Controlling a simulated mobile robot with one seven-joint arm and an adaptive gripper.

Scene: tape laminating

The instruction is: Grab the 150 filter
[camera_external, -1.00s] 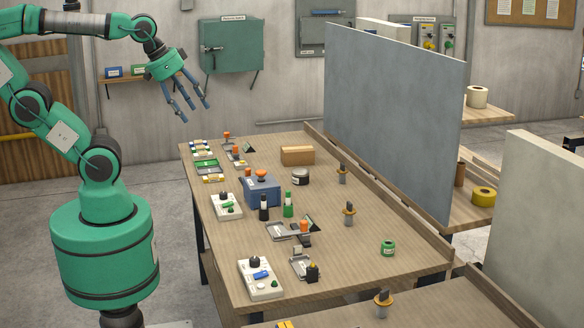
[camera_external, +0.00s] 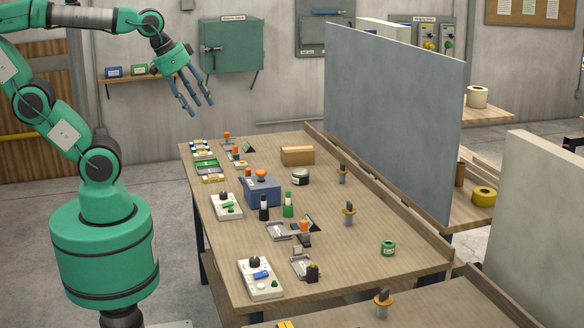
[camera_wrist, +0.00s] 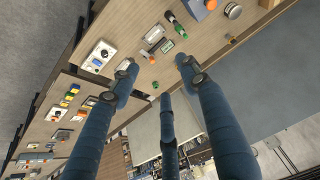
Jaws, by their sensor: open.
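No label reading 150 is legible in either view, so I cannot tell which thing is the 150 filter. My gripper (camera_external: 202,109) hangs in the air left of and above the far left end of the wooden workbench (camera_external: 345,262). Its three blue fingers are spread, open and empty, and touch nothing. In the wrist view my gripper (camera_wrist: 160,77) shows its fingers with the bench and its small items beyond them. Small labelled items on the bench include a green roll (camera_external: 388,248), a dark round tin (camera_external: 300,177) and a green bottle (camera_external: 288,205).
A blue box with an orange knob (camera_external: 262,190), a cardboard box (camera_external: 298,155) and white control panels (camera_external: 260,279) stand on the bench. A tall grey panel (camera_external: 392,115) rises along its right side. A wall shelf (camera_external: 125,78) with small boxes is behind my gripper.

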